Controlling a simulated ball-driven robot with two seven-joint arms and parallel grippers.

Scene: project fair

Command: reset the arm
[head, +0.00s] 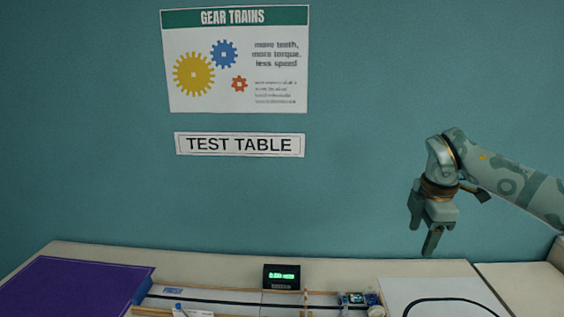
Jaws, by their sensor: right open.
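My right gripper (425,236) hangs at the right of the head view, fingers pointing down, open and empty. It is held in the air in front of the teal wall, above the right part of the table (205,259). My right arm (510,178) comes in from the right edge and bends down at the wrist. My left gripper is not in the head view.
A purple mat (75,288) lies at the left. A black display with green digits (282,277) stands mid-table by a wood-edged track (225,298). Small electronic parts (353,299) sit right of it. A white sheet with a black curve (430,290) lies below the gripper.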

